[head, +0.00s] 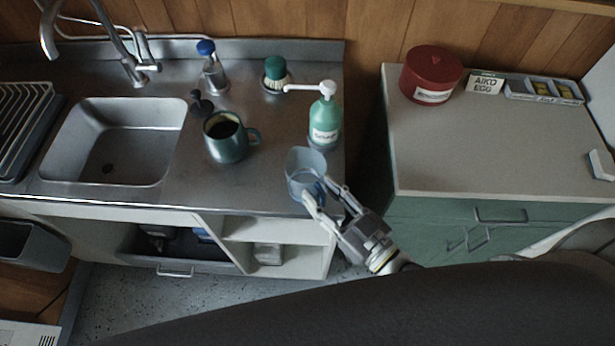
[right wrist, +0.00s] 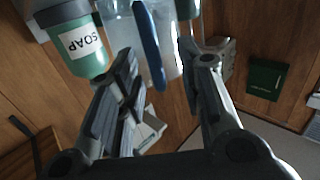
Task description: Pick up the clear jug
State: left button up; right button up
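The clear jug (head: 305,165) is a bluish see-through vessel at the front right corner of the steel worktop, in front of the green soap bottle. My right gripper (head: 326,192) reaches it from the lower right, with its fingers on either side of the jug's handle side. In the right wrist view, the jug's blue handle (right wrist: 150,45) stands between the spread fingers of the gripper (right wrist: 162,68), with gaps showing beside it. The jug's clear wall (right wrist: 170,35) shows behind the handle. My left gripper is not in view.
The green soap bottle (head: 325,122) stands close behind the jug. A dark teal mug (head: 228,148), a blue-capped bottle (head: 212,72) and a green-topped brush (head: 276,75) stand further left and back. The sink (head: 112,140) is at the left. A gap separates the worktop from the green cabinet (head: 440,215).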

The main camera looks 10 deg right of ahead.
grip_shut()
jog(key=shift+r, duration=0.2)
dwell(0.5)
